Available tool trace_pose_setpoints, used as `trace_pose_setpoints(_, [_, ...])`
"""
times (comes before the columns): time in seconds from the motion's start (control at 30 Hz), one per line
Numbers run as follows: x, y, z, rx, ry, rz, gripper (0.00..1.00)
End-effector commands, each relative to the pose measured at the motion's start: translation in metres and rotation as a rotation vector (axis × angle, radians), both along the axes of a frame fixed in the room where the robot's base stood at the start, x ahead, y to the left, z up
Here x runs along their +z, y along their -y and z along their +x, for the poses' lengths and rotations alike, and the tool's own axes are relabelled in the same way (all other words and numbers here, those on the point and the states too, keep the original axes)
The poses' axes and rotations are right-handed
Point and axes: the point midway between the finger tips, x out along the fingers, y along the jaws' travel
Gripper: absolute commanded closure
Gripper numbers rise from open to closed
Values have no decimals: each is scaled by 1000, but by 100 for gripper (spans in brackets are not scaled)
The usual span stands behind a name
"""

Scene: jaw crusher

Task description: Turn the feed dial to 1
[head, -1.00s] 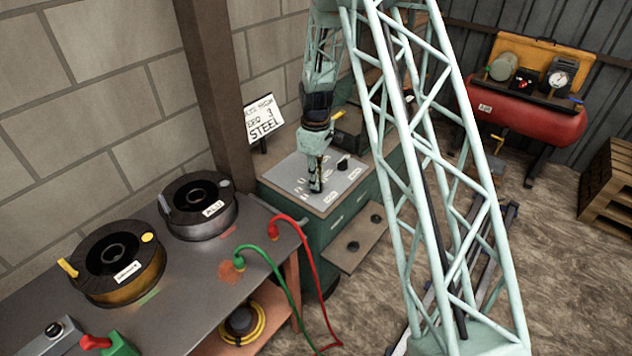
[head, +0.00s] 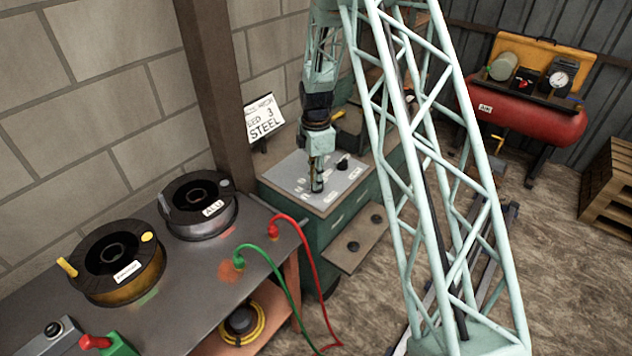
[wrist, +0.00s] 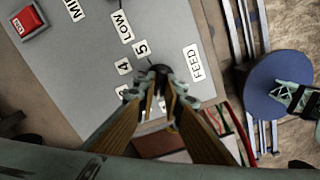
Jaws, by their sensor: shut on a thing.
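The feed dial (wrist: 160,72) is a small dark knob on the grey control panel (wrist: 75,75), beside a FEED label (wrist: 194,62). Number labels stand around it, with 5 (wrist: 141,49) and 4 (wrist: 124,67) readable. My gripper (wrist: 155,92) is shut on the dial, with a finger on each side. The fingers hide much of the dial, its pointer and the lower numbers, so I cannot tell its setting. In the head view my gripper (head: 317,188) points down onto the panel (head: 287,178).
Another black knob (head: 343,164) sits on the panel near my gripper. A red button (wrist: 27,21) is at the wrist view's upper left. A sign (head: 264,122) reading 3 and STEEL stands behind. A bench with two spools (head: 199,205) is at left.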

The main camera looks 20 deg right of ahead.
Motion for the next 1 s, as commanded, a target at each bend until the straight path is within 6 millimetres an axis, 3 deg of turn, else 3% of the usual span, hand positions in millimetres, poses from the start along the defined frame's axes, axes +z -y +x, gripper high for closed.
trace_pose_setpoints(0.5, [0,0,-1,315,0,0,100])
trace_pose_setpoints(1.0, [0,0,-1,373,-1,0,100])
